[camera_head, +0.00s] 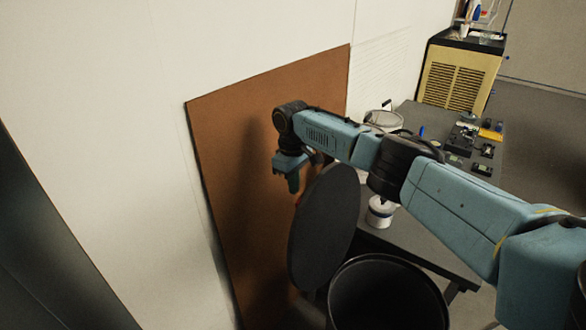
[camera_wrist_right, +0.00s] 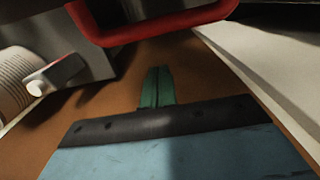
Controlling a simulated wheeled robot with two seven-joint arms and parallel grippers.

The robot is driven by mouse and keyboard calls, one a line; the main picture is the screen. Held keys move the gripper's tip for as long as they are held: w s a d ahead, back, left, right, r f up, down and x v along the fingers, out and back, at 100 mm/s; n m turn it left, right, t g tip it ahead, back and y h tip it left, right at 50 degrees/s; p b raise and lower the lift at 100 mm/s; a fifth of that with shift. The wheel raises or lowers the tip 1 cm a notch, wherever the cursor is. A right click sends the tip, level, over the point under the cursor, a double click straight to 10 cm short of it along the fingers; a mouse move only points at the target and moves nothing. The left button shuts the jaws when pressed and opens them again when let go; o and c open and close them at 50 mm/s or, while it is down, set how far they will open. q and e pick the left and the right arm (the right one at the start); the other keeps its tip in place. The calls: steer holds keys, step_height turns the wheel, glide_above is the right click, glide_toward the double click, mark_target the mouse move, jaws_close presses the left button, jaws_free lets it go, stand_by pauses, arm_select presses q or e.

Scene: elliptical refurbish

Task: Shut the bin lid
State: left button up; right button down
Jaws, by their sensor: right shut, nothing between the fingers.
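The bin (camera_head: 385,295) is a dark round container at the bottom of the head view, with its mouth open. Its dark round lid (camera_head: 322,230) stands raised, nearly upright, at the bin's left side. My right gripper (camera_head: 293,183) points down beside the lid's upper left edge, on the side facing the brown panel. In the right wrist view its green fingers (camera_wrist_right: 157,88) are together and empty. A red bar (camera_wrist_right: 150,32) crosses the top of that view, apart from the fingertips in the picture. The lid hides part of the space behind it. My left gripper is out of view.
A brown panel (camera_head: 235,145) leans on the white wall close to my right gripper. A dark table (camera_head: 410,235) behind the bin holds a white tub (camera_head: 380,212), a pot (camera_head: 384,119) and small parts. My right arm passes above the table.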

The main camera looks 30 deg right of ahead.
steer(key=shift+s+d+r+p, duration=0.2)
steer(key=shift+s+d+r, duration=0.1)
steer(key=shift+s, duration=0.2)
steer(key=shift+s+d+r+p, duration=0.2)
steer(key=shift+s+r, duration=0.15)
steer(key=shift+s, duration=0.2)
steer(key=shift+s+d+r+p, duration=0.15)
steer(key=shift+s+d+r, duration=0.15)
steer(key=shift+s, duration=0.2)
steer(key=shift+a, duration=0.1)
